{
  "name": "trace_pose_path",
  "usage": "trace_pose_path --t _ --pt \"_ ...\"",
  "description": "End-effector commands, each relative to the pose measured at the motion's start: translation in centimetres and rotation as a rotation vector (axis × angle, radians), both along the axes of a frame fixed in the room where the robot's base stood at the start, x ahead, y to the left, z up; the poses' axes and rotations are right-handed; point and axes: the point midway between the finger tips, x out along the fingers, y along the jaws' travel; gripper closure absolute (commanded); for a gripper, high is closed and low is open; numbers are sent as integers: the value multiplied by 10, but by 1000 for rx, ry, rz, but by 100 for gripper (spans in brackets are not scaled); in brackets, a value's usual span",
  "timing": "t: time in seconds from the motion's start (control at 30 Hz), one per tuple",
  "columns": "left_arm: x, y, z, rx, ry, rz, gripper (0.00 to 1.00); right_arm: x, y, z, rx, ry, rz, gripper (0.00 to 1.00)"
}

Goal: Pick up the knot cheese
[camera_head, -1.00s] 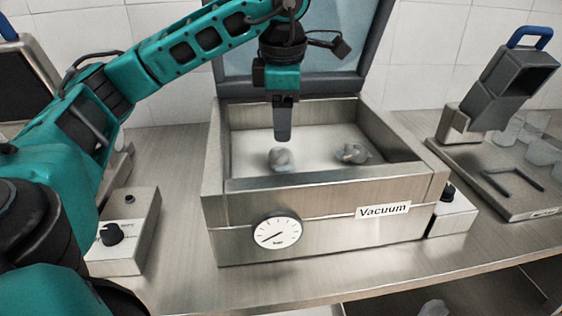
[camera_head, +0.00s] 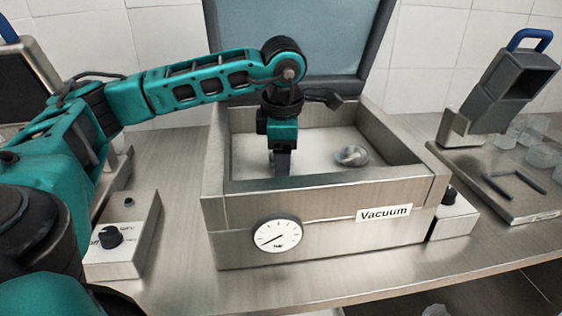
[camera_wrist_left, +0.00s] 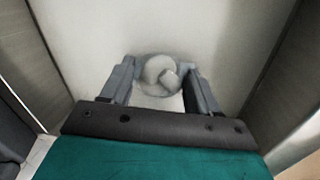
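A pale grey, rounded knot cheese (camera_wrist_left: 160,73) lies on the white floor of the steel vacuum box (camera_head: 325,205), in a clear greyish wrap or dish. My left gripper (camera_head: 282,168) points straight down inside the box, over the left spot. In the left wrist view, the fingers of my left gripper (camera_wrist_left: 160,88) are apart, one on each side of the cheese, with a gap showing. In the head view my gripper hides this cheese. A second similar piece (camera_head: 350,156) lies to the right in the box. My right gripper is not in view.
The box's steel walls surround my gripper, and its raised lid (camera_head: 300,45) stands behind. A control unit with a black knob (camera_head: 122,240) sits at left. A metal tray (camera_head: 490,180) with clear cups is at right. The front counter strip is clear.

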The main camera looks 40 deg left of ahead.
Motion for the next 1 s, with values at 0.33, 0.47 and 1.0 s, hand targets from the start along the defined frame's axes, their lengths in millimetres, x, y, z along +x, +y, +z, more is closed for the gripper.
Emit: trace_pose_path --t 0.33,0.47,1.0 --pt "0 0 1 0 0 1 73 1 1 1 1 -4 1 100" --pt "0 0 1 1 -1 1 76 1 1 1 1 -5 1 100" --pt "1 0 50 -1 -7 1 76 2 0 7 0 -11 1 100"
